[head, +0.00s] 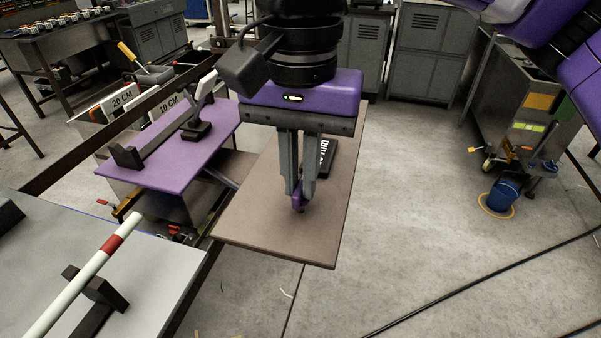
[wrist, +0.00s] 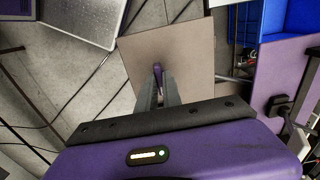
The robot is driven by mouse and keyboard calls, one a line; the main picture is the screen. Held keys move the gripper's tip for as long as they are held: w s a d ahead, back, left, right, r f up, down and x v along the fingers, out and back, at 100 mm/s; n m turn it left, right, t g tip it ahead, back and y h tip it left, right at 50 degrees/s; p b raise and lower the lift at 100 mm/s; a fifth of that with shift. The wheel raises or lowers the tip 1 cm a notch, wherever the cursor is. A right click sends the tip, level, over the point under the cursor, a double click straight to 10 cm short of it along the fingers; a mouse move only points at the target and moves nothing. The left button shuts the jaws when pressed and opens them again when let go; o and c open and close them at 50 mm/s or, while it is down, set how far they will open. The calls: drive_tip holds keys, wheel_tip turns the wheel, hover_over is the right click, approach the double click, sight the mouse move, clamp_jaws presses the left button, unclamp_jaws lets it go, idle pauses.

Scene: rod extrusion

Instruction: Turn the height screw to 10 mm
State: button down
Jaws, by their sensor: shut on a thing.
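My gripper (head: 298,205) points down over the brown board (head: 255,215) in the middle of the head view. Its two grey fingers are shut on a small purple piece, which shows at their tips in the wrist view (wrist: 158,72). I cannot tell if this piece is the height screw; the fingers hide much of it. A black part with white lettering (head: 326,155) stands on the board just behind the fingers, partly hidden. Its scale or setting is not readable.
A purple plate (head: 165,170) with a black fixture lies to the left, near bins marked 20 CM and 10 CM (head: 165,106). A white rod with a red band (head: 85,272) rests on a black support over the grey table (head: 150,285).

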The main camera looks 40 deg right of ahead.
sight(301, 184)
drive_tip(key=c, duration=1.5)
unclamp_jaws()
wheel_tip(301, 184, up, 8)
drive_tip(key=shift+f+p, duration=0.1)
drive_tip(key=shift+p, duration=0.55)
